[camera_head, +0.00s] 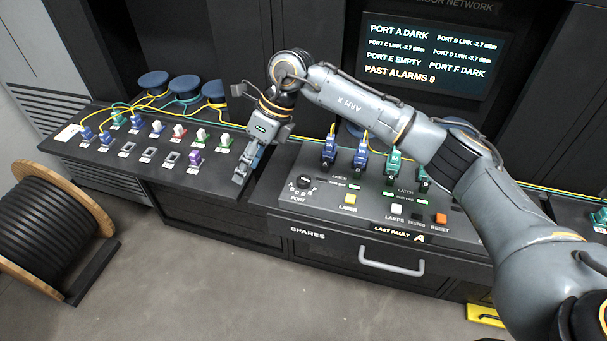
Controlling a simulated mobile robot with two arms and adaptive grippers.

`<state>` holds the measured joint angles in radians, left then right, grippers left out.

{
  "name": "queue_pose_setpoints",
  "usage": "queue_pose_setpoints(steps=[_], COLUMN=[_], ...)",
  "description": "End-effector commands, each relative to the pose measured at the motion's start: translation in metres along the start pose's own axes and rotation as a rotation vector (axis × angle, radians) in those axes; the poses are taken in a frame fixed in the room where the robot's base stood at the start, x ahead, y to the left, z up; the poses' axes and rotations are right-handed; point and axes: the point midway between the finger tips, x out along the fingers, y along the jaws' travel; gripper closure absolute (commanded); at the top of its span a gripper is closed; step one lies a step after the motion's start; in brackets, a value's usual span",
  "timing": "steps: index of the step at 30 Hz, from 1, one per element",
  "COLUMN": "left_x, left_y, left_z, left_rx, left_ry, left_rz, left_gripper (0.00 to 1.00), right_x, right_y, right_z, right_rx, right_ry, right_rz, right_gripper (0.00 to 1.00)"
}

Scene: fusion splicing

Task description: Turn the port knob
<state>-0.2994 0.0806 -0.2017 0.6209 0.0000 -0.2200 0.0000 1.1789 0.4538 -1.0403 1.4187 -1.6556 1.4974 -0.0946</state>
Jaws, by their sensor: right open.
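The port knob (304,183) is a small dark knob at the left end of the sloped console (325,215), with letters around it and the word PORT below. I cannot read which letter it points at. My right gripper (240,174) hangs with its fingers downward to the left of the knob, over the gap between the left panel and the console. It is open and apart from the knob. Whether anything blue behind its fingers touches it, I cannot tell. My left gripper is not in view.
Yellow LASER (350,199), white LAMPS (396,209) and orange RESET (441,219) buttons sit right of the knob. Several connectors and cables stand behind. The left panel (110,158) holds coloured plugs. A screen (433,55) lists port states. A cable reel (45,225) stands at left.

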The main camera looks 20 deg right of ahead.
Motion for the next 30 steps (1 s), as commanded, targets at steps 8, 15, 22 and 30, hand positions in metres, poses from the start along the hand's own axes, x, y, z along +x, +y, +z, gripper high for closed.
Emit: queue_pose_setpoints(steps=[8, 15, 22, 30], left_x=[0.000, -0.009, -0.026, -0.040], left_y=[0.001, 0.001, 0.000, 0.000], left_z=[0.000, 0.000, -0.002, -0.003], left_rx=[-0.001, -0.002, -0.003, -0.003], left_ry=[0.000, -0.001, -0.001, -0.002], left_rz=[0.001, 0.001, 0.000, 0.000], left_gripper=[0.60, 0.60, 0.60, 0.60], right_x=[-0.082, -0.071, -0.028, 0.016], right_y=[-0.076, -0.085, -0.097, -0.111], right_z=[-0.058, -0.071, -0.088, -0.106], right_rx=[0.083, 0.096, 0.096, 0.095], right_ry=[0.336, 0.369, 0.367, 0.364], right_rz=[-0.292, -0.307, -0.304, -0.305], right_gripper=[0.45, 0.45, 0.45, 0.45])
